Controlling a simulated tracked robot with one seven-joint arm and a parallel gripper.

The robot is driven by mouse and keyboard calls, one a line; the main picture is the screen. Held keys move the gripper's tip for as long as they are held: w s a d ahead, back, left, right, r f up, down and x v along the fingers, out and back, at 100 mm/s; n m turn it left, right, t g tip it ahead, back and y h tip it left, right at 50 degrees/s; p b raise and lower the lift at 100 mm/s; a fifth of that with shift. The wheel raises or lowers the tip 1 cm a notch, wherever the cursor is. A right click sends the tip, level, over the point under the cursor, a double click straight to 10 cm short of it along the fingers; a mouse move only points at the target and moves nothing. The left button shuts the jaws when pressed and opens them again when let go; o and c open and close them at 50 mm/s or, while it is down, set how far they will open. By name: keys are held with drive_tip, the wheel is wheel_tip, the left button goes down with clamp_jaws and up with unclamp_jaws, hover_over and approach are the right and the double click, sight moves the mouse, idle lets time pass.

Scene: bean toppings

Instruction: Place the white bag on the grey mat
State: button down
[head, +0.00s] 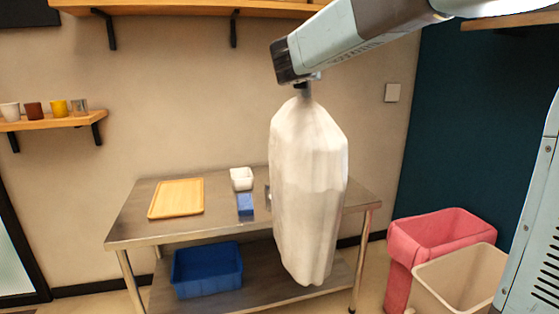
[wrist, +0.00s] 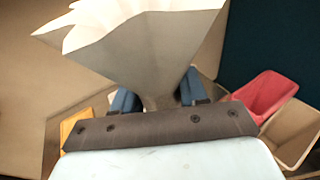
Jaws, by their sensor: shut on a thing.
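The white bag (head: 308,190) hangs upright from my gripper (head: 303,86) in the head view, in front of the metal table. My gripper is shut on the bag's narrow gathered top. In the wrist view the bag (wrist: 145,45) spreads out beyond the blue fingers of my gripper (wrist: 153,100), with its neck between them. The bag's lower end hangs clear in the picture, overlapping the table's right part and lower shelf. I see no grey mat in either view.
A metal table (head: 140,222) holds a wooden tray (head: 176,198), a white bowl (head: 241,179) and a blue block (head: 245,204). A blue crate (head: 207,271) sits on its lower shelf. A pink bin (head: 430,230) and a beige bin (head: 455,280) stand at right.

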drive_tip(key=w+d+f, duration=0.1)
drive_tip(key=d+f, duration=0.4)
drive_tip(key=f, duration=1)
drive_tip(key=w+d+f+h, duration=0.1)
drive_tip(key=d+f, duration=0.5)
drive_tip(key=f, duration=0.8)
drive_tip(key=w+d+f+m, duration=0.1)
drive_tip(key=w+d+f, duration=0.2)
drive_tip(key=f, duration=1.2)
drive_tip(key=d, duration=0.2)
drive_tip(key=shift+d+f, duration=0.35)
drive_tip(key=shift+s+d+f+h, duration=0.1)
drive_tip(key=shift+f+h, duration=0.05)
drive_tip(key=shift+h, duration=0.15)
